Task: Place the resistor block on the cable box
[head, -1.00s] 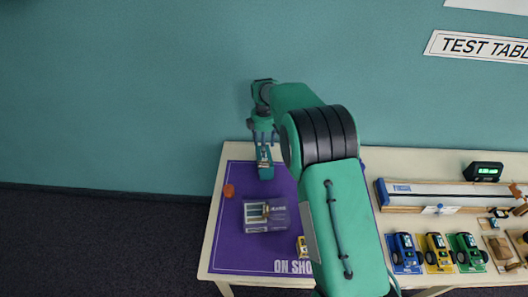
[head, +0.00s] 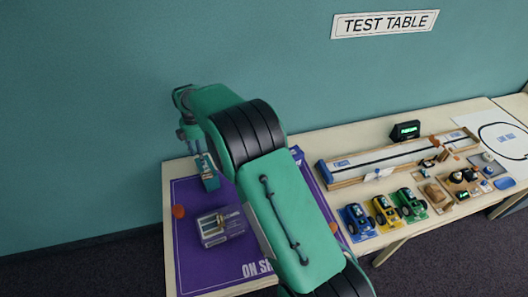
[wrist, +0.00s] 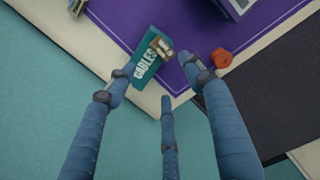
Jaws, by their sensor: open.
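The cable box (wrist: 146,72) is a teal box with the word CABLES, lying at the back edge of the purple mat; in the head view it is a small teal box (head: 210,183). A small tan block with dark and pale parts, apparently the resistor block (wrist: 157,47), rests on its end away from my wrist. In the head view this block is small and partly hidden by the fingers. My gripper (wrist: 160,74) is open, its fingers spread around the near part of the box in the wrist view. It also shows in the head view (head: 199,152). I cannot tell whether any finger touches.
A grey compartment box (head: 220,227) with a tan piece in it stands on the purple mat (head: 190,262). An orange-red object (head: 178,211) lies at the mat's left edge. Toy cars (head: 384,211) and a long track (head: 395,158) stand to the right. My arm hides part of the mat.

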